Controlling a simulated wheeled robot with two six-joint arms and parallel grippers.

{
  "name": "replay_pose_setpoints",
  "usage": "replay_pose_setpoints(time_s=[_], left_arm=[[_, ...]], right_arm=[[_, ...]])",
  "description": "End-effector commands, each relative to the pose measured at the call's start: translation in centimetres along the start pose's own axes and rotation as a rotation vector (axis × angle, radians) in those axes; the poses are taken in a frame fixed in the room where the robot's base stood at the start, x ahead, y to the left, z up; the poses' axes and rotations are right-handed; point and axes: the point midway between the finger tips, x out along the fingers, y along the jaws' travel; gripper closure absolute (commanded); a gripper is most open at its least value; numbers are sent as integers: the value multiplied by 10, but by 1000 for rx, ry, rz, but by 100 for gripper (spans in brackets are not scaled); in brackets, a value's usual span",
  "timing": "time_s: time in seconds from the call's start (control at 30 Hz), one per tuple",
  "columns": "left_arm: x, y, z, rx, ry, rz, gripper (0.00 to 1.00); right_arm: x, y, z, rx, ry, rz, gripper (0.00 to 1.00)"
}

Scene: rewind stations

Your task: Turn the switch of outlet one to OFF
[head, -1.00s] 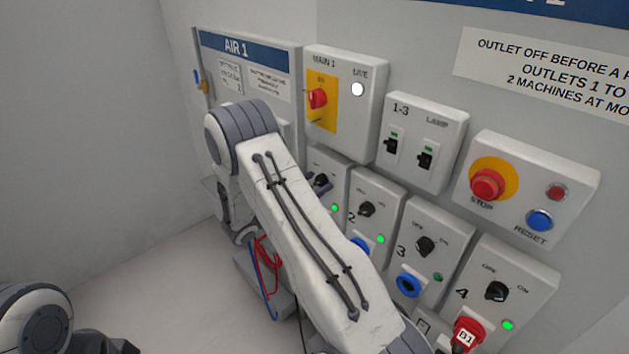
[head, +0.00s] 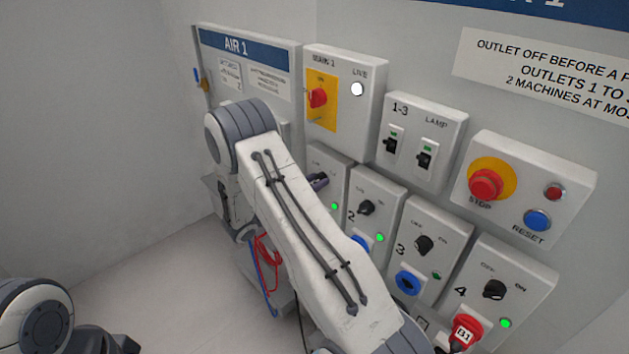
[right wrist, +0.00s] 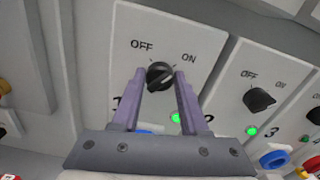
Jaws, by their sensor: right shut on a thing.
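The switch of outlet one is a black rotary knob (right wrist: 159,75) between the printed words OFF and ON in the right wrist view. Its pale mark points up and right, towards ON. The outlet's green lamp (right wrist: 175,118) is lit and also shows in the head view (head: 334,206). My right gripper (right wrist: 161,80) is shut on the knob, with one purple finger on each side. In the head view, a bit of the right gripper (head: 318,181) shows at box one, mostly hidden behind my arm. My left gripper is out of view.
Outlet two's knob (right wrist: 258,99) is close on the right, with a lit green lamp (right wrist: 251,131). Outlet three (head: 424,246) and outlet four (head: 494,289) follow; a red plug (head: 464,333) is in four. The main switch box (head: 366,69) is above outlet one.

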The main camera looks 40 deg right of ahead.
Motion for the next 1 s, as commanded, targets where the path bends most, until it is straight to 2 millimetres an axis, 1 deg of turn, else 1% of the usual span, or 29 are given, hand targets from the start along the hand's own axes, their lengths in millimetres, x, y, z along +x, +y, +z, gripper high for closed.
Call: replay_pose_setpoints(time_s=[0.03, 1.0], left_arm=[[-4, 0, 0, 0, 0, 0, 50], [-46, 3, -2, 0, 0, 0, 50]], right_arm=[[0, 0, 2, -38, -1, 0, 100], [0, 3, 1, -952, -3, 1, 100]])
